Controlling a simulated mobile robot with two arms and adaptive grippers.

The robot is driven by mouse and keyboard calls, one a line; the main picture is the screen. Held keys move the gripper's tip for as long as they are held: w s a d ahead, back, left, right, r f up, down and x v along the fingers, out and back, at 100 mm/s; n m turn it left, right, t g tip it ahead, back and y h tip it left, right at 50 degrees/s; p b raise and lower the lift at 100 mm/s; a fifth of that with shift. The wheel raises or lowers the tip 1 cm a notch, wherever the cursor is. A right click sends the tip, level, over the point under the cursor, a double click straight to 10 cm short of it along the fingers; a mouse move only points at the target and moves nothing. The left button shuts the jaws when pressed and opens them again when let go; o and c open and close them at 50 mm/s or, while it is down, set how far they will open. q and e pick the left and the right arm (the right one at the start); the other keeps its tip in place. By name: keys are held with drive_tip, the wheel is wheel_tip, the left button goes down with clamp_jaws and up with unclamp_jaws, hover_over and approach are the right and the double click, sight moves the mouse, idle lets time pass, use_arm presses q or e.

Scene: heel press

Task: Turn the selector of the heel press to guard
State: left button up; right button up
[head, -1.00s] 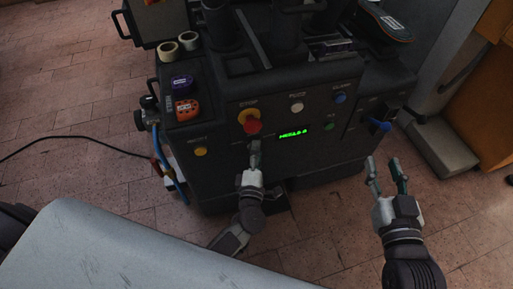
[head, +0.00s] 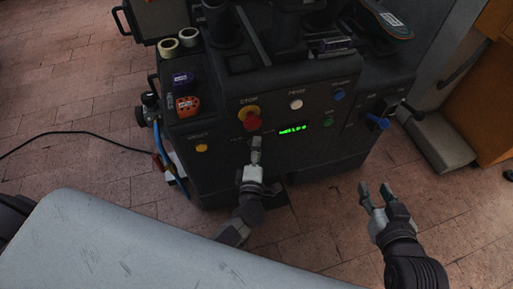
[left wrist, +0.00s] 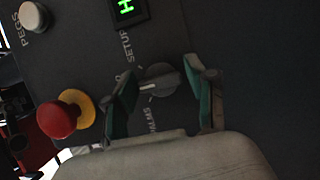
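The heel press (head: 225,140) is a dark machine with a control panel. Its selector (left wrist: 160,80) is a grey round knob with a bar handle, seen in the left wrist view between my left gripper's fingers (left wrist: 160,88). The fingers are apart, one on each side of the knob; I cannot tell whether they touch it. The label "SETUP" (left wrist: 126,46) is readable beside it; another label is partly hidden by the gripper. In the head view my left gripper (head: 256,144) covers the selector. My right gripper (head: 375,190) is open and empty, right of the panel front.
A red stop button (head: 252,122) on a yellow base sits just above the selector. A green display (head: 293,129) and a white button (head: 295,104) are to its right. A grey surface (head: 120,245) fills the lower left.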

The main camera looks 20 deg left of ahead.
use_arm(q)
drive_tip(key=shift+o, duration=0.9)
drive_tip(key=s+d, duration=0.2)
drive_tip(key=s, duration=0.9)
drive_tip(key=shift+s+d, duration=0.2)
drive_tip(key=shift+s, duration=0.2)
